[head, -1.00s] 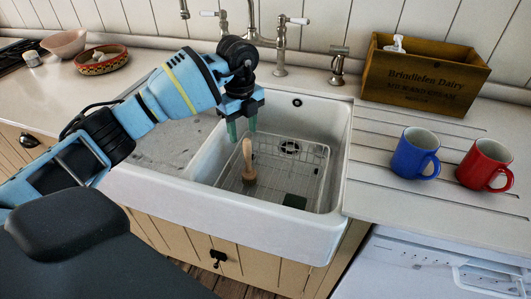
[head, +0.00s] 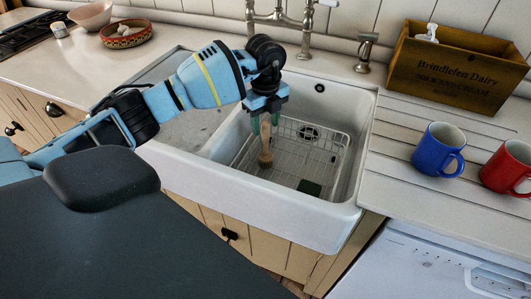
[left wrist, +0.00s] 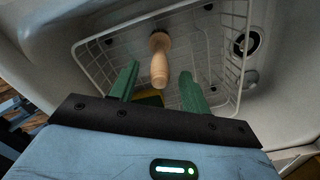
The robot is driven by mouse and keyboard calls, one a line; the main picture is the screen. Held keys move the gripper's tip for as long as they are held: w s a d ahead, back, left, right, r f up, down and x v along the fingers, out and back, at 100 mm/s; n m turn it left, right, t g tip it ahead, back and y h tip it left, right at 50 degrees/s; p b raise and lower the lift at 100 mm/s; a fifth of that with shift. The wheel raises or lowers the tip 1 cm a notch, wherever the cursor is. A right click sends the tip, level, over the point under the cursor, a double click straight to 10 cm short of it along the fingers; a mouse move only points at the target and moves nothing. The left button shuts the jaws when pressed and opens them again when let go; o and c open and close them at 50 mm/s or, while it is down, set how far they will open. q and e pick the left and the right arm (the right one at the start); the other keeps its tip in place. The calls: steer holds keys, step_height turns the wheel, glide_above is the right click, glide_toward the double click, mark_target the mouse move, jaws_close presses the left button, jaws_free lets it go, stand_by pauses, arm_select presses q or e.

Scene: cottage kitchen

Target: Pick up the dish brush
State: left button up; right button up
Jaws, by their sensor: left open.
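The dish brush (head: 266,142) stands upright on the wire rack in the right basin of the white sink. Its wooden handle points up and its bristles are at the bottom. My left gripper (head: 266,126) is above the sink, pointing down, with its green fingers at the level of the upper handle. In the left wrist view, the brush handle (left wrist: 159,62) shows between and beyond the two open green fingers (left wrist: 158,88), with a gap on each side. No contact is visible. My right gripper is not in view.
The sink (head: 262,205) has a wire rack (head: 322,152) and a dark green sponge (head: 309,187) in it. The tap (head: 307,32) stands behind. A blue mug (head: 437,150), a red mug (head: 508,168) and a wooden crate (head: 455,68) are on the drainboard at right.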

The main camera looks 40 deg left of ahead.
mark_target(266, 145)
arm_select(q)
steer(key=shift+f, duration=1.55)
jaws_close()
